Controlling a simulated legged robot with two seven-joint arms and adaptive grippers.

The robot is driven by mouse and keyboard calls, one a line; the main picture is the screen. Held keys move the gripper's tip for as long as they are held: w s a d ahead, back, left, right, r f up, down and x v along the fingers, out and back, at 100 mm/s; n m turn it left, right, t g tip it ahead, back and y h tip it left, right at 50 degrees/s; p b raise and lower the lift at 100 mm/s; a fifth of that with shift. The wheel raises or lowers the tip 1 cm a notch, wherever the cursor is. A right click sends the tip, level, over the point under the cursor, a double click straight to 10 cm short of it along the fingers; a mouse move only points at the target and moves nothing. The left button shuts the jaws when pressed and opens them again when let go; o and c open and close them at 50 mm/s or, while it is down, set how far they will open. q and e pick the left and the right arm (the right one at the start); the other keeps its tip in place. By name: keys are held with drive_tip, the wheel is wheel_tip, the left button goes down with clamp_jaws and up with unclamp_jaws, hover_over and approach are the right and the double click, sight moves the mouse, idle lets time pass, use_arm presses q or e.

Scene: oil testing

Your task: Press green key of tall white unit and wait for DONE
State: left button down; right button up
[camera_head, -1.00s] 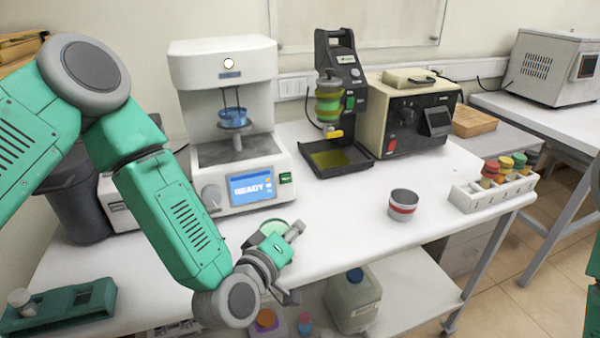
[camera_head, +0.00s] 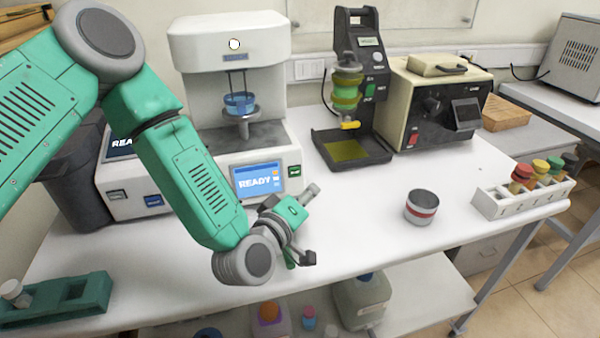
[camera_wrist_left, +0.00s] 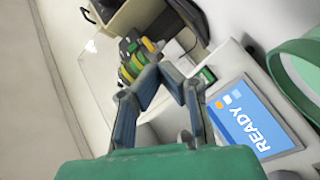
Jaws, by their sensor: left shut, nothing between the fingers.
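The tall white unit (camera_head: 225,45) stands at the back of the bench. Its blue screen (camera_head: 257,181) reads READY. The green key (camera_head: 294,171) is just right of the screen, and it also shows in the wrist view (camera_wrist_left: 208,75). A blue cup (camera_head: 239,103) sits on the unit's stand. My left gripper (camera_head: 303,222) is in front of the unit, below the screen and key, apart from them. In the wrist view its fingers (camera_wrist_left: 165,76) meet at the tips with nothing between them, left of the key. My right gripper is not in view.
A lower white unit (camera_head: 125,178) stands partly behind my left arm. Right of the tall unit are a dark stand (camera_head: 352,150) and a beige box (camera_head: 435,100). A red-banded tin (camera_head: 421,207) and a sample rack (camera_head: 520,196) sit at the right. The bench between is clear.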

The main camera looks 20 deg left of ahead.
sight(295, 172)
use_arm(q)
drive_tip(key=w+a, duration=0.1)
drive_tip(key=w+a+f+b, duration=0.1)
drive_tip(key=w, duration=0.1)
drive_tip(key=w+a, duration=0.1)
drive_tip(key=a, duration=0.1)
drive_tip(key=shift+w+f, duration=0.25)
drive_tip(key=shift+f, duration=0.05)
drive_tip(key=shift+b+x, duration=0.45)
drive_tip(key=shift+x, duration=0.35)
drive_tip(key=shift+a, duration=0.5)
drive_tip(key=shift+a+f, duration=0.15)
drive_tip(key=shift+a, duration=0.25)
drive_tip(key=shift+d, duration=0.8)
drive_tip(key=shift+a, duration=0.7)
drive_tip(key=shift+w+d, duration=0.25)
drive_tip(key=shift+d, duration=0.45)
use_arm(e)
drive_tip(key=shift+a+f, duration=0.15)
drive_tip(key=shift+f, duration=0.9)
use_arm(q)
drive_tip(key=shift+a, duration=0.1)
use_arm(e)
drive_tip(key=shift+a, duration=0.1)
